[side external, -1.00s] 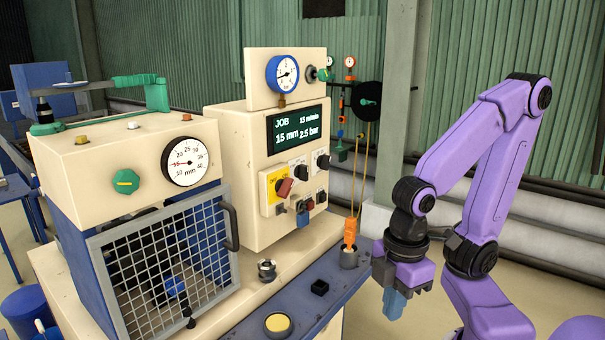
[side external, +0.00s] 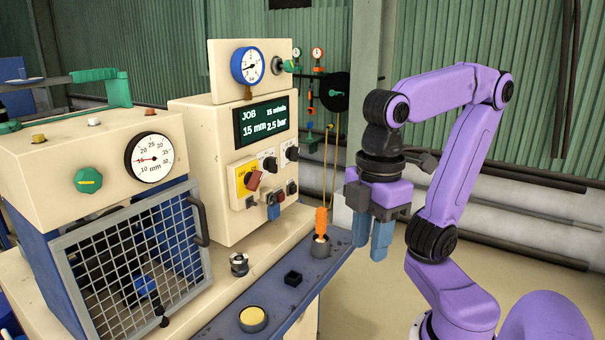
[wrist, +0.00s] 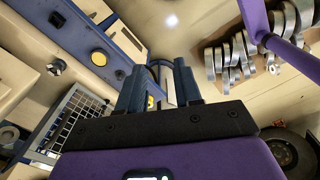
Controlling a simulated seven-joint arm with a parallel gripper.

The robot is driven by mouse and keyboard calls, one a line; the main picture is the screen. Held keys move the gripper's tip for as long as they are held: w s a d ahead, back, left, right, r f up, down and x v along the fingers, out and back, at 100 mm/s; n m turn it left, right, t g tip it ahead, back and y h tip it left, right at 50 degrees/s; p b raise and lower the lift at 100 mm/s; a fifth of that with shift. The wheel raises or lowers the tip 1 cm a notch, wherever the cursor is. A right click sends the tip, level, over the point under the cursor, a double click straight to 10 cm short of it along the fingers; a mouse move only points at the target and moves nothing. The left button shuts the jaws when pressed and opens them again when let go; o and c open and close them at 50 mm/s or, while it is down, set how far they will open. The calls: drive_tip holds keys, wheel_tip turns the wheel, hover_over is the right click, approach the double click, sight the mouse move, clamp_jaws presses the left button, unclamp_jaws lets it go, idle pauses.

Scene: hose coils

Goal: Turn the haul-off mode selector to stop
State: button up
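In the side external view a cream control cabinet carries rotary knobs: an upper-right black knob (side external: 291,153), a middle black knob (side external: 270,163) and a red handle (side external: 253,180) on a yellow plate. Smaller switches (side external: 273,210) sit below them. The labels are too small to read, so I cannot tell which is the haul-off mode selector. My gripper (side external: 371,240) hangs to the right of the cabinet, well apart from it, fingers pointing down. Its two blue fingers are apart with nothing between them; they also show in the wrist view (wrist: 159,85).
An orange-handled tool (side external: 321,222) stands in a holder at the bench's blue edge, left of my gripper. A black box (side external: 293,278) and yellow button (side external: 253,319) lie along that edge. A mesh guard (side external: 125,262) stands left. In the wrist view, metal pieces (wrist: 230,55) lie at right.

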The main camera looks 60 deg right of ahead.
drive_tip(key=w+a+m+t+y, duration=0.1)
drive_tip(key=w+m+t, duration=0.35)
drive_tip(key=w, duration=1.05)
drive_tip(key=w+d+m+t, duration=0.2)
drive_tip(key=w+d, duration=0.2)
drive_tip(key=w, duration=0.3)
drive_tip(key=w+d+m+t, duration=0.2)
drive_tip(key=w+d+t, duration=0.1)
drive_tip(key=w, duration=0.4)
drive_tip(key=w+d+r+m+t+h, duration=0.15)
drive_tip(key=w+d+t, duration=0.4)
drive_tip(key=d, duration=0.75)
drive_tip(key=s+d+r+m+t, duration=0.1)
drive_tip(key=s+d+m+t, duration=0.15)
drive_tip(key=d, duration=1.15)
approach(277, 166)
drive_tip(key=shift+w+f, duration=0.1)
drive_tip(key=shift+w, duration=3.9)
drive_tip(key=shift+w, duration=0.15)
